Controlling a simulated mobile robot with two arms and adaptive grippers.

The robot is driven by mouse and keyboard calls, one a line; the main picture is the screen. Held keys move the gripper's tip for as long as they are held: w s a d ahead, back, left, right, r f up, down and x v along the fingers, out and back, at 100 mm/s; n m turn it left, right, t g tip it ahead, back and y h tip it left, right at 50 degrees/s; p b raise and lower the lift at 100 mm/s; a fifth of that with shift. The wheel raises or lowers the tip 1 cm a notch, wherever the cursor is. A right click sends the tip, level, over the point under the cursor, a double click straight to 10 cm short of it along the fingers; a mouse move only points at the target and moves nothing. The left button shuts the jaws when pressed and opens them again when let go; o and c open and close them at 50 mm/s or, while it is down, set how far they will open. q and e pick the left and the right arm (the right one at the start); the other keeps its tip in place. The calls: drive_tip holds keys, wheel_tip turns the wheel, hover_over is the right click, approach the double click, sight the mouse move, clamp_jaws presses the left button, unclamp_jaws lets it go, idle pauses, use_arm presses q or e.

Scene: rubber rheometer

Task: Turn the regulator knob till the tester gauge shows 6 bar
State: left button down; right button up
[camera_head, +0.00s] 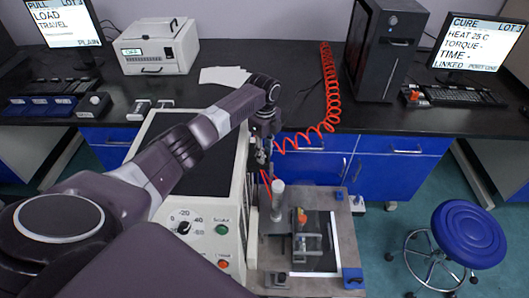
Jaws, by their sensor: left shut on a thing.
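My left arm reaches across from the lower left. Its gripper (262,155) points down at the back right edge of the cream tester (245,215), beside the end of the red coiled hose. It is shut on what seems to be the regulator knob, which the fingers and wrist hide. I cannot make out the tester gauge or any reading. The tester's front panel has a black dial (184,228) with numbers around it, a green button and a red button. My right gripper is not in view.
A metal plate (335,200) with a grey cylinder (278,187) and a small fixture stands right of the tester. The red coiled hose (330,90) runs over the black bench (225,92). Two monitors and a black computer tower stand behind. A blue stool (468,233) is at right.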

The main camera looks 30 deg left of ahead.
use_arm(q)
drive_tip(key=shift+w+m, duration=0.1)
drive_tip(key=shift+m, duration=1.5)
drive_tip(key=c, duration=1.6)
unclamp_jaws()
wheel_tip(320, 180, up, 12)
